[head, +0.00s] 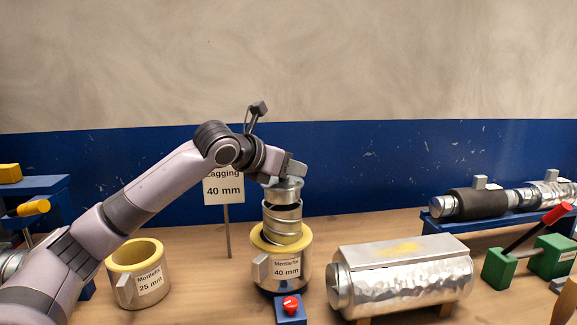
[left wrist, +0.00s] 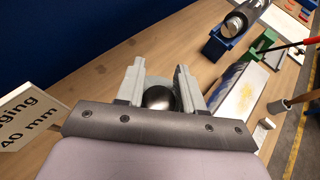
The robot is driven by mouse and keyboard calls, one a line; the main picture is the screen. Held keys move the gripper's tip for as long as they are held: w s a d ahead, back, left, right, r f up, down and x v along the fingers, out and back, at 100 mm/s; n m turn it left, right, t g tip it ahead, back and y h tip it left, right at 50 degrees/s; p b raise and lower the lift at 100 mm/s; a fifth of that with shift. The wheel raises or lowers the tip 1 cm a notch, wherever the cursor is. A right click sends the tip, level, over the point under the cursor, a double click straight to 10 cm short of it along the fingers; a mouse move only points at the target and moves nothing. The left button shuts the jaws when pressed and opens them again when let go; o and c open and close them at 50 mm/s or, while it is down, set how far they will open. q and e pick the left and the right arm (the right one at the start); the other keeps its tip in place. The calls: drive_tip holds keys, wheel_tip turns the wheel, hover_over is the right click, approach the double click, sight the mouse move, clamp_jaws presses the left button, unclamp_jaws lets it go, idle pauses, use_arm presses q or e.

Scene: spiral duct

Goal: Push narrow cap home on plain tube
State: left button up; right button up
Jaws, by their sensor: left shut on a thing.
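My left gripper (head: 285,180) reaches in from the left, pointing down over a short silver metal cap (head: 284,193), and is shut on it. In the left wrist view a dark, shiny rounded part of the cap (left wrist: 158,97) shows between the two grey fingers. Directly below the cap stands an upright silver tube (head: 282,224) with ridged bands. Its lower end is inside the lagging sleeve marked 40 mm (head: 291,284). The cap is in line with the tube; I cannot tell how far it sits on it. My right gripper is not in view.
A 25 mm sleeve (head: 123,288) stands at left. A red knob on a blue box (head: 291,307) is in front of the 40 mm sleeve. A foil-clad duct (head: 410,284) lies close at right, with a blue rack (head: 470,226) and green lever tool (head: 499,268) beyond. A sign (head: 224,188) stands behind.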

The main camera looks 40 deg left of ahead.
sight(288, 185)
use_arm(q)
drive_tip(key=shift+f, duration=1)
idle(0.4)
drive_tip(key=shift+f+b, duration=0.35)
drive_tip(key=shift+f+b, duration=0.3)
drive_tip(key=shift+f, duration=0.45)
drive_tip(key=o, duration=1.2)
